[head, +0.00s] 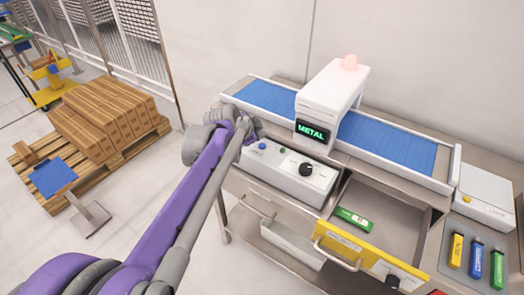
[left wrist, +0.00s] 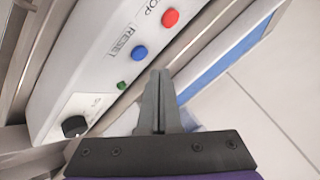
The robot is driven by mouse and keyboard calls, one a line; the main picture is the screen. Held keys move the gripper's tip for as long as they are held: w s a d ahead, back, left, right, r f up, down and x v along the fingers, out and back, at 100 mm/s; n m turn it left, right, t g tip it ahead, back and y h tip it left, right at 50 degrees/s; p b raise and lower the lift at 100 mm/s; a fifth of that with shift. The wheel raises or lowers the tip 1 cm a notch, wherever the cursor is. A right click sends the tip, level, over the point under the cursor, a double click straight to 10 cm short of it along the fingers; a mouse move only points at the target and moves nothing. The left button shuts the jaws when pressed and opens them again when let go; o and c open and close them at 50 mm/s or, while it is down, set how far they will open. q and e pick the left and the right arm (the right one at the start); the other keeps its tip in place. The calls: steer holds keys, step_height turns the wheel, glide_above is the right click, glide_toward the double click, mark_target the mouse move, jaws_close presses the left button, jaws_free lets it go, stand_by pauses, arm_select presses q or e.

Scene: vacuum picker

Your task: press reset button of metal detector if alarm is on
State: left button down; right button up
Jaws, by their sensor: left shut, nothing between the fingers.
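The white metal detector (head: 335,95) straddles a blue conveyor; its display (head: 313,131) reads METAL in green, and the lamp (head: 350,61) on top looks pale pink. The control box (head: 300,178) in front carries a blue button (head: 262,146), a green button and a black knob. In the left wrist view the blue button (left wrist: 139,53) has the label RESET beside it, with a red button (left wrist: 170,17) further along. My left gripper (head: 244,128) is shut and empty by the box's left end. Its fingertips (left wrist: 158,76) are close to the blue button; contact is not visible.
An open drawer (head: 375,225) with a yellow front holds a green item (head: 354,218). Several coloured items and a white box (head: 487,195) stand at the right. A pallet of cartons (head: 105,115) and a blue-topped stand (head: 54,177) are on the floor at left.

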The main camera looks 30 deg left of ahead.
arm_select(q)
steer(key=shift+w+f, duration=0.1)
steer(key=shift+f, duration=0.65)
steer(key=shift+f, duration=0.1)
stand_by(1.4)
steer(key=shift+f+b, duration=0.3)
steer(key=shift+f, duration=0.35)
stand_by(0.6)
steer(key=shift+r+p, duration=0.6)
steer(key=shift+r, duration=0.15)
